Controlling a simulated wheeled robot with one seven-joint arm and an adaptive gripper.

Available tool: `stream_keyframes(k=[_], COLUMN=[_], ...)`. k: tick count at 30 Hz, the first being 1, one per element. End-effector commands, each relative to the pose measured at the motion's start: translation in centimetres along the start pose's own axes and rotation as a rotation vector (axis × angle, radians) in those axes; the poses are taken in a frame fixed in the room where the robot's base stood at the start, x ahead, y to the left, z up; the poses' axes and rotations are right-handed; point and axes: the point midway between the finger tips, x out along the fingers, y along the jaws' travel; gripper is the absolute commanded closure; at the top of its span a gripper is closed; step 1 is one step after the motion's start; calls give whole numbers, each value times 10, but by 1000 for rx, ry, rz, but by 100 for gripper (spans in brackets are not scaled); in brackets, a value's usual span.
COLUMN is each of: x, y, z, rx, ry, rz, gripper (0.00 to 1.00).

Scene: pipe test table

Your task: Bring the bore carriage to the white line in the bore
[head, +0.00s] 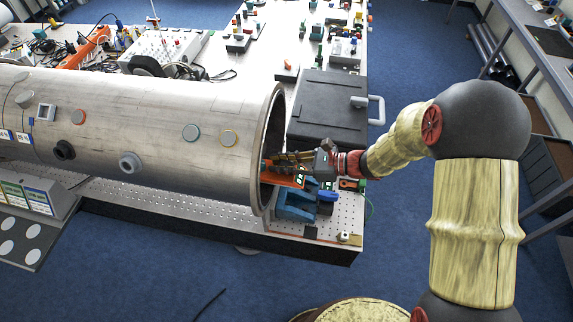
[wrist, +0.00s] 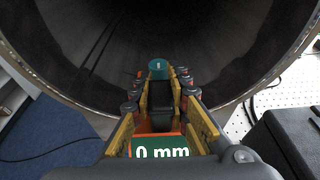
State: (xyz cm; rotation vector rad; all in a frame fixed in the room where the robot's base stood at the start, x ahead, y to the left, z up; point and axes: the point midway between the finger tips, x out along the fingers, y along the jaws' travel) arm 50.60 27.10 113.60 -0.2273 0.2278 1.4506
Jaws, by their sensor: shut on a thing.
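The bore carriage (head: 291,181) is an orange body at the open right end of the large grey pipe (head: 140,130), partly hidden by my gripper. In the wrist view the carriage (wrist: 158,147) carries a green display reading "0 mm", and a teal round cap (wrist: 158,68) shows ahead of it, facing the bore. My gripper (head: 283,160) is shut on the carriage at the mouth of the bore; its yellow-padded fingers (wrist: 160,95) lie on either side of it. The dark bore (wrist: 110,40) opens ahead. I see no white line in either view.
A blue stand (head: 296,205) sits on the perforated bench plate below the pipe mouth. A dark case (head: 325,105) with a handle lies behind my gripper. The pipe's rim (head: 270,150) surrounds the opening. Small parts and cables crowd the table behind.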

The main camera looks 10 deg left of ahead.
Motion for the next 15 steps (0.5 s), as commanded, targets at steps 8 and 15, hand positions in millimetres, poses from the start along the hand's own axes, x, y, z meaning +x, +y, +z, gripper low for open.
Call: stream_keyframes(k=[8, 15], x=[20, 36], y=[1, 1], z=[6, 12], rx=[-1, -1], ry=[-1, -1], rz=[1, 1], gripper=[100, 100])
